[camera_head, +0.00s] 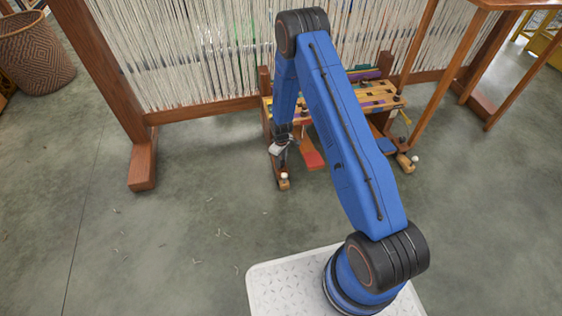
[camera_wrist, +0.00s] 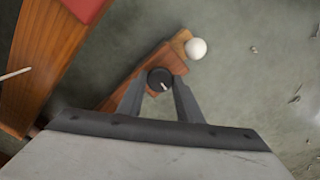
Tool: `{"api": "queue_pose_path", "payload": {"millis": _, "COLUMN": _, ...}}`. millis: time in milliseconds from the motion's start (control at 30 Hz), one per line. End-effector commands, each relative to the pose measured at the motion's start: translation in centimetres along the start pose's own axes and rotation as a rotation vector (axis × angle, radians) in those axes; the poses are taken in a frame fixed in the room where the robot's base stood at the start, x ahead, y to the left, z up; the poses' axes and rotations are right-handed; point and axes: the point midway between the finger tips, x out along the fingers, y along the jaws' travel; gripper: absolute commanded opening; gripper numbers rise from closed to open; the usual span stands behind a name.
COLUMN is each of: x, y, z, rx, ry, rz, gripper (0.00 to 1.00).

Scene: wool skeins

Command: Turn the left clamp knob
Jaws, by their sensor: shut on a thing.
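The left clamp knob (camera_wrist: 159,79) is a round black knob with a white pointer mark. In the wrist view it sits on a reddish-brown wooden foot (camera_wrist: 150,62) that ends in a white ball (camera_wrist: 196,48). My gripper (camera_wrist: 161,84) is shut on the knob, one grey finger on each side of it. The white mark points toward the lower right in that view. In the head view my gripper (camera_head: 281,158) is low at the left foot of the small wooden bench (camera_head: 268,125); the knob itself is hidden or too small to tell there.
A loom frame (camera_head: 142,165) with pale hanging threads stands behind the bench. A red board (camera_head: 312,158) lies between the feet. A woven basket (camera_head: 35,55) stands far left. The floor at the left front is mostly clear.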

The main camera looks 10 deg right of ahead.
Motion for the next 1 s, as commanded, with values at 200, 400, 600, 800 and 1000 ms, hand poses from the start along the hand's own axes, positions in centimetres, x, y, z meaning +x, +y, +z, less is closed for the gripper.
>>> {"api": "queue_pose_path", "payload": {"millis": 200, "x": -0.02, "y": 0.00, "z": 0.01, "rx": 0.153, "ry": 0.000, "rz": 0.000, "gripper": 0.10}}
{"api": "queue_pose_path", "payload": {"millis": 400, "x": -0.02, "y": 0.00, "z": 0.01, "rx": 0.340, "ry": 0.000, "rz": 0.000, "gripper": 0.10}}
{"api": "queue_pose_path", "payload": {"millis": 600, "x": -0.02, "y": 0.00, "z": 0.01, "rx": 0.531, "ry": 0.000, "rz": 0.000, "gripper": 0.10}}
{"api": "queue_pose_path", "payload": {"millis": 800, "x": -0.02, "y": 0.00, "z": 0.01, "rx": 0.721, "ry": 0.000, "rz": 0.000, "gripper": 0.10}}
{"api": "queue_pose_path", "payload": {"millis": 1000, "x": -0.02, "y": 0.00, "z": 0.01, "rx": 0.911, "ry": 0.000, "rz": 0.000, "gripper": 0.10}}
